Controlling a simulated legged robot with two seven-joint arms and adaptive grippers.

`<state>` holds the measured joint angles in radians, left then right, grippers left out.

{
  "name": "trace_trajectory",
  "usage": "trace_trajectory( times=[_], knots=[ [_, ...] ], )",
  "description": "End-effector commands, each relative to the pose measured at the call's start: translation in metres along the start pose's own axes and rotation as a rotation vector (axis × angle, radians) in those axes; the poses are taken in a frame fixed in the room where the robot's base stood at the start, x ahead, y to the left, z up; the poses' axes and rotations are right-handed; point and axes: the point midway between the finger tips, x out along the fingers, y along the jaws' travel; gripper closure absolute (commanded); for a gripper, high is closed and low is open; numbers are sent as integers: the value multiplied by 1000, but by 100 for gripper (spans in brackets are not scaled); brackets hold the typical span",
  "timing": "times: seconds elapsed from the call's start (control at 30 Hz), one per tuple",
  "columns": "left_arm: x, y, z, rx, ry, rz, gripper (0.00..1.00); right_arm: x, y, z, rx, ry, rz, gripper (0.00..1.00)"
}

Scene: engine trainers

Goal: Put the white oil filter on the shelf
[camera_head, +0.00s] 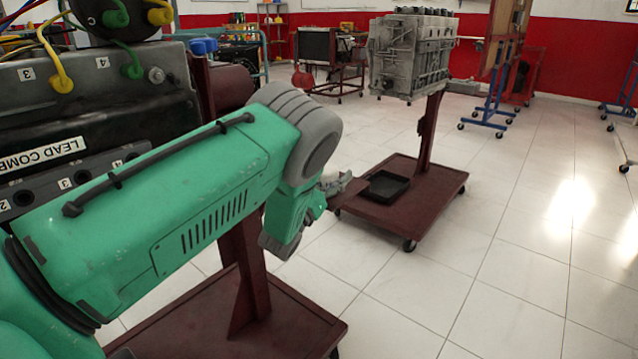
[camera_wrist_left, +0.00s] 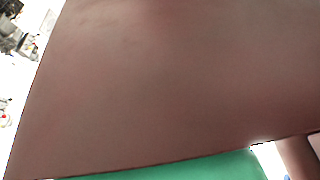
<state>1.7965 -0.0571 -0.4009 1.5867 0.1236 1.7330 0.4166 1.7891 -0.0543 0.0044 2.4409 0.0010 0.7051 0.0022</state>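My left arm is the green arm reaching in from the left in the head view. My left gripper (camera_head: 342,186) is small and partly hidden behind the wrist. Its fingers cannot be told apart, so I cannot see whether it is open or holds anything. In the left wrist view a plain brownish-red surface (camera_wrist_left: 170,80) fills most of the picture, close to the camera. My right gripper is not in view.
An engine (camera_head: 75,130) with coloured leads stands at left behind my arm, above a dark red wheeled base (camera_head: 290,325). Beyond it, a grey engine block (camera_head: 408,55) stands on a red trolley (camera_head: 440,185) bearing a black tray (camera_head: 385,188).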

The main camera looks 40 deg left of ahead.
Motion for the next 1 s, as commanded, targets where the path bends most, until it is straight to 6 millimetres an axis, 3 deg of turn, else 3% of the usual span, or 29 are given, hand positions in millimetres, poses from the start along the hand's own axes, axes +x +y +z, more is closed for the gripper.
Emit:
trace_trajectory(
  times=[0.17,0.4,0.7,1.0],
  knots=[
    [-29,0,-1,0,-4,-2,24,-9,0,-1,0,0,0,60],
    [-89,-1,-2,1,-1,-3,24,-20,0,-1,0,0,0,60],
    [-111,2,11,-2,-15,7,24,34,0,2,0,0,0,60],
    [-118,0,1,2,3,2,24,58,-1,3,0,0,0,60]
  ],
)
